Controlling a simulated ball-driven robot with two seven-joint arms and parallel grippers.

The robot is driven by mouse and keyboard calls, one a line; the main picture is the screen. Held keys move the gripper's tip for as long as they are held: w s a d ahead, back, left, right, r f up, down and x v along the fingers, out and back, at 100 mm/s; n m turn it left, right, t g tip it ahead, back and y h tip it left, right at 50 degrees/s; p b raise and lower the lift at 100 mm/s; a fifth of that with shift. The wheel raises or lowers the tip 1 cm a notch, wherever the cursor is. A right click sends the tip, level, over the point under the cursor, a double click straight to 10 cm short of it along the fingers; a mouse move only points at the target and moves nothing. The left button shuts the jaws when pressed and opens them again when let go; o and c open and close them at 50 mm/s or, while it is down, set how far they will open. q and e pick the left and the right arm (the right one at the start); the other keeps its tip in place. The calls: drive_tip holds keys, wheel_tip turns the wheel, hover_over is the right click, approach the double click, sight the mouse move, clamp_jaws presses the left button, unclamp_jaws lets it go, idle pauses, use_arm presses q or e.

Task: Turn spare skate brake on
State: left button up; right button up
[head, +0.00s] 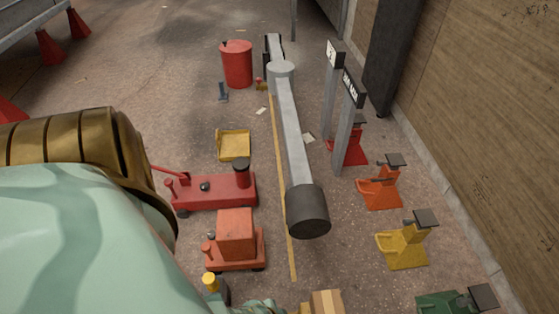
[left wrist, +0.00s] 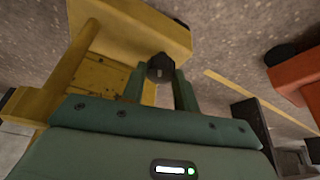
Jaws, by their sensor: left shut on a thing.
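In the left wrist view, the green fingers of my left gripper (left wrist: 160,85) are shut on a dark knob (left wrist: 160,67). The knob stands at the edge of a yellow body (left wrist: 130,28), which looks like the skate. More yellow framing and a worn yellow plate lie to the left of the fingers. Whether the brake is on or off cannot be told. In the head view, my left arm fills the lower left, and the fingertips and knob cannot be made out at the bottom edge. My right gripper is in neither view.
In the head view, an orange wheeled unit (head: 235,242), a red wheeled machine (head: 215,191) and a yellow tray (head: 233,145) stand left of a long grey beam (head: 293,135). A red drum (head: 237,65) stands behind. Orange (head: 379,191) and yellow (head: 402,248) stands line the right wall.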

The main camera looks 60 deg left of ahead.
use_arm(q)
drive_tip(key=shift+w+n, duration=0.1)
drive_tip(key=shift+n, duration=0.4)
drive_tip(key=o, duration=1)
